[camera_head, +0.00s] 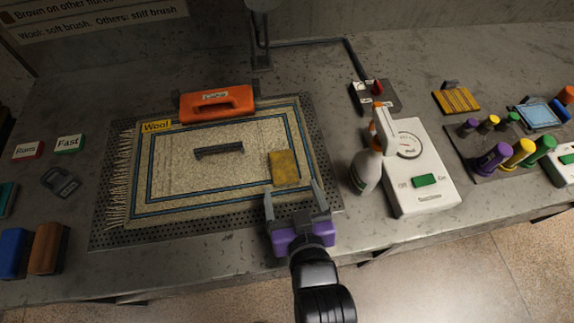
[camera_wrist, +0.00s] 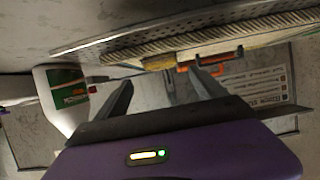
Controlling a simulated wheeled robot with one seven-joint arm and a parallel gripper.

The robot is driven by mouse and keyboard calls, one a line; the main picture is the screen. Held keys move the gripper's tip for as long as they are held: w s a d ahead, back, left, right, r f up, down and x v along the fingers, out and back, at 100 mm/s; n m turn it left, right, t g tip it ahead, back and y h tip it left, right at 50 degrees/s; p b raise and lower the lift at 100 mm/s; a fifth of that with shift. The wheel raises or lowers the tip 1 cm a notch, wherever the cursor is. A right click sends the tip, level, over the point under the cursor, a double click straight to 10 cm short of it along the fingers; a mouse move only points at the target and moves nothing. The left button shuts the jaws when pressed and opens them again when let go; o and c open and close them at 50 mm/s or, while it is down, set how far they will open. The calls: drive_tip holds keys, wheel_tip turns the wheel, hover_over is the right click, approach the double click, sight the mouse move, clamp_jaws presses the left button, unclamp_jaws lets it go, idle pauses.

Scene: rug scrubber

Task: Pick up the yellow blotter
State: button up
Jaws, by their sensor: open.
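The yellow blotter (camera_head: 284,168) is a flat, worn yellow block lying on the right part of the beige wool rug (camera_head: 180,190). My gripper (camera_head: 292,188) is purple with grey fingers. It is open and empty, just on the near side of the blotter in the head view, with its fingers spread to either side. In the wrist view the scene looks upside down. A yellowish edge, likely the blotter (camera_wrist: 158,62), shows beyond the open fingers of my gripper (camera_wrist: 160,80), apart from them. The exact height of the gripper above the rug is hard to tell.
An orange-handled tool (camera_head: 216,103) lies at the rug's back edge and a dark bar (camera_head: 218,151) on its middle. A spray bottle (camera_head: 367,168) and white meter box (camera_head: 408,180) stand to the right. The perforated tray (camera_head: 110,232) lies under the rug.

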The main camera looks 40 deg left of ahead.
sight(284, 168)
drive_tip(key=shift+p+x, duration=0.65)
drive_tip(key=shift+x, duration=3.3)
drive_tip(key=shift+a+r, duration=0.15)
drive_tip(key=shift+s, duration=0.1)
drive_tip(key=shift+c, duration=0.2)
